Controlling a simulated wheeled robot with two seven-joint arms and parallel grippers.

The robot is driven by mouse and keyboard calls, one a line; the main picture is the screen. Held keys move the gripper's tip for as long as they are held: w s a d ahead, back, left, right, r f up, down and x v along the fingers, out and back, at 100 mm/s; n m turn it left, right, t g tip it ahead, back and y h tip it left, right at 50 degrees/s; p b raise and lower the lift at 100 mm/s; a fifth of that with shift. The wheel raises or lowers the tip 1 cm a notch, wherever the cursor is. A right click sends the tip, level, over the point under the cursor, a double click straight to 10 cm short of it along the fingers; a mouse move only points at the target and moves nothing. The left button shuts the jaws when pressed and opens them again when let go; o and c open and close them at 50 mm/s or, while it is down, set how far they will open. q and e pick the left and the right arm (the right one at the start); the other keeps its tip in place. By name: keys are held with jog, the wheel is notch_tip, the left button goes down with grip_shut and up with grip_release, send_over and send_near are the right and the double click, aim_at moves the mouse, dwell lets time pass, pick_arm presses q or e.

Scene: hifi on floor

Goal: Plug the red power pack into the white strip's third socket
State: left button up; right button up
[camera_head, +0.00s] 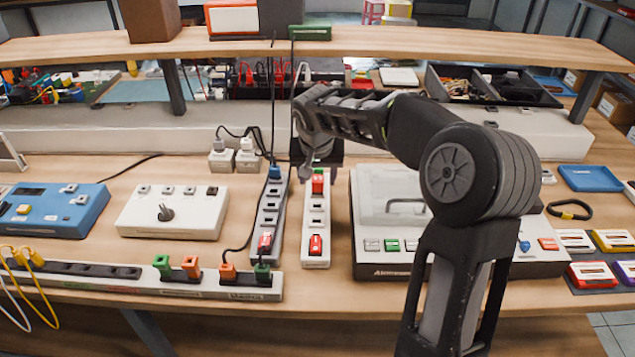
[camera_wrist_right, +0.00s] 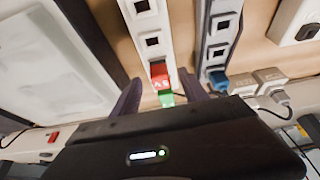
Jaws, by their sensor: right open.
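The white strip (camera_head: 315,215) runs away from me on the table, with a row of dark sockets. It also shows in the right wrist view (camera_wrist_right: 146,25). A red block (camera_head: 318,186), apparently the red power pack, is at the strip's far end; it shows in the wrist view (camera_wrist_right: 159,75) with a green piece beyond it. I cannot tell whether it is seated in a socket. My right gripper (camera_head: 316,168) is open at that far end, its fingers (camera_wrist_right: 161,88) on either side of the red and green pieces. My left gripper is out of view.
A grey strip (camera_head: 270,210) with a blue plug (camera_wrist_right: 217,82) stands close beside the white strip. Red switch-like pieces sit at both near ends. A large pale device (camera_head: 375,243) is close on the right. A dark cable hangs from the shelf (camera_head: 380,42) above.

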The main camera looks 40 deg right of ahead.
jog(key=v, duration=0.4)
jog(key=shift+r, duration=0.15)
notch_tip(320, 180, up, 6)
jog(key=p, duration=0.4)
dwell(0.6)
dwell(0.5)
